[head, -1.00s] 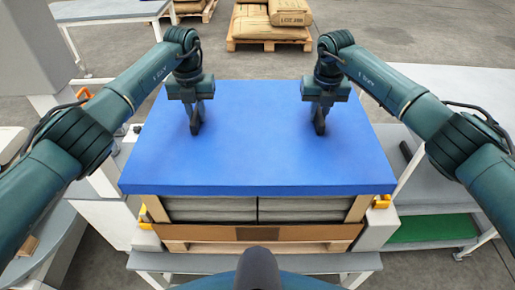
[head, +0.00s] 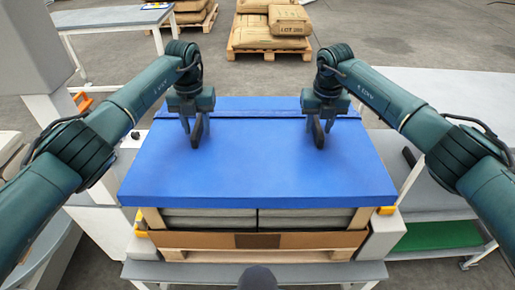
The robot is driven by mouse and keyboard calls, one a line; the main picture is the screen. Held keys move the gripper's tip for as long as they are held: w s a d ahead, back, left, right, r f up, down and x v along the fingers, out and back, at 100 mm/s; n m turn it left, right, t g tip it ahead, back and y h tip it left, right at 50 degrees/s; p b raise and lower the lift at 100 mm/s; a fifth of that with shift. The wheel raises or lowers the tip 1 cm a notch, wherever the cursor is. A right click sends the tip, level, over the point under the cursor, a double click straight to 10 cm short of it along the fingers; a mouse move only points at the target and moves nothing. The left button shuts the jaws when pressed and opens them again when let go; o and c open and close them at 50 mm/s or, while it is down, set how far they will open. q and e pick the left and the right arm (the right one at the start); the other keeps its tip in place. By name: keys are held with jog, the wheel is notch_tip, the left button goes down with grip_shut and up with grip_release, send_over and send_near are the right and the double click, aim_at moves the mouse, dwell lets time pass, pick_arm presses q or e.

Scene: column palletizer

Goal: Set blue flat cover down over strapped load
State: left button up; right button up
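The blue flat cover (head: 255,172) lies level across the top of the strapped load (head: 210,217). The load's grey layers, with cardboard at the corners and base, show below the cover's front edge. My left gripper (head: 192,138) is over the cover's back left part. Its fingers are apart with nothing visible between them. My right gripper (head: 314,138) is over the back right part, also with fingers apart and empty. I cannot tell whether the fingertips touch the cover. A darker line crosses the blue near its back edge.
The load stands on a wooden pallet (head: 260,255) on a grey table (head: 215,271). Grey blocks with yellow parts flank it. Pallets of sacks (head: 270,25) stand on the floor behind.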

pick_arm(q)
notch_tip(320, 180, up, 12)
pick_arm(e)
notch_tip(320, 180, up, 12)
jog(key=s, duration=0.1)
jog(key=shift+s, duration=0.25)
dwell(0.4)
dwell(0.4)
